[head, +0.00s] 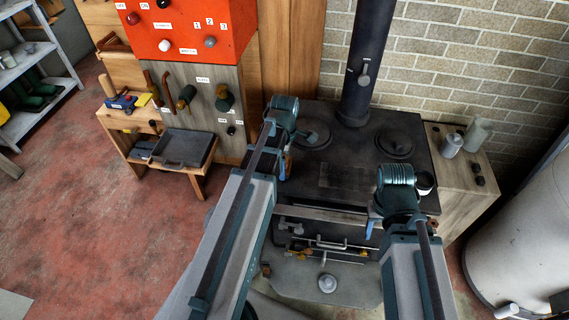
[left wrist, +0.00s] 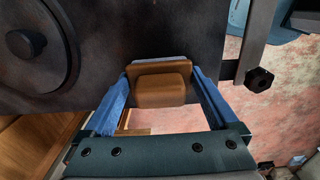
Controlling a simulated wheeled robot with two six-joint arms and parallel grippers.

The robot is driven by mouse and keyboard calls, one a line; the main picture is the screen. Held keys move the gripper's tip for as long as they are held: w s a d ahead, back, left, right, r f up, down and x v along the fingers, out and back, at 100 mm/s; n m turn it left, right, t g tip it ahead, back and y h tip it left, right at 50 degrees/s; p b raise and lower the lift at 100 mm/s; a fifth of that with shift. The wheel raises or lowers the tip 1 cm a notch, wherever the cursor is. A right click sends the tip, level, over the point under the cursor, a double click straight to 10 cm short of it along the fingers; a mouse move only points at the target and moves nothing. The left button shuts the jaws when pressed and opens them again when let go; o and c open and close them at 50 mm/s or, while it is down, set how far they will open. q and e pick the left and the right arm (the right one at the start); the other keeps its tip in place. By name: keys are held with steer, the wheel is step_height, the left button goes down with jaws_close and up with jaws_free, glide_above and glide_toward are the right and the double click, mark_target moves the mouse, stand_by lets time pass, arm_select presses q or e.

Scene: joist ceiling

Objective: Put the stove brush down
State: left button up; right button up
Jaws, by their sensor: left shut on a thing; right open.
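The stove brush (left wrist: 160,88), a brown wooden block in the left wrist view, sits between the two blue fingers of my left gripper (left wrist: 160,78). The gripper is shut on it. In the head view my left gripper (head: 284,163) is at the left edge of the black stove (head: 345,182), and the brush is mostly hidden there by my arm. I cannot tell whether the brush touches the stove. My right gripper (head: 371,226) is open, by the stove's front right; its fingers are partly hidden by its wrist.
The stove top has two round plates and a flue pipe (head: 367,60). A wooden side cabinet (head: 465,190) at right holds a grey canister (head: 450,145). A low wooden stand (head: 148,150) at left carries a dark tray (head: 184,148). A rail crosses the stove's front.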

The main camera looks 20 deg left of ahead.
arm_select(q)
steer(key=o, duration=0.8)
steer(key=shift+f, duration=0.1)
step_height(320, 180, up, 12)
steer(key=p, duration=1.2)
steer(key=shift+r, duration=0.2)
steer(key=s+d+m, duration=0.4)
steer(key=d+m, duration=0.2)
steer(key=m, duration=0.2)
steer(key=s+d+m, duration=0.4)
steer(key=d+m, duration=0.3)
steer(key=m, duration=0.1)
steer(key=s+d+m+y, duration=0.1)
steer(key=s+d+m, duration=0.3)
steer(key=d+m, duration=0.3)
steer(key=shift+d+m, duration=0.25)
steer(key=shift+m, duration=0.65)
